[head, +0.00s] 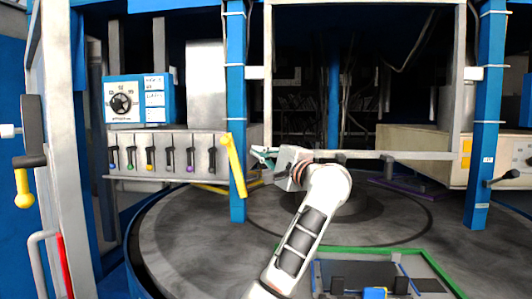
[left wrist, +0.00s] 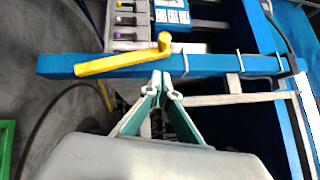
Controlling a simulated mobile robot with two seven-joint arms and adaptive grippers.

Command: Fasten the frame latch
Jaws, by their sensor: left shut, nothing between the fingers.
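The frame latch appears to be the yellow lever (head: 234,167) on the left blue post (head: 237,100). It hangs down, slightly tilted, with its upper end to the left. In the left wrist view the lever (left wrist: 120,63) lies along the blue post (left wrist: 215,66), with a round yellow stub at one end. The white frame (head: 365,154) spans between the two blue posts. My left gripper (head: 259,156) is just right of the lever, beside the frame's lower left corner. Its teal fingers (left wrist: 161,82) are shut and empty, apart from the lever. My right gripper is not in view.
A panel of small levers (head: 165,155) and a dial box (head: 138,99) stand left of the post. A round grey turntable (head: 390,218) lies below. A green-edged tray (head: 400,252) is at the front right. The right blue post (head: 486,110) has a black-knobbed handle (head: 503,177).

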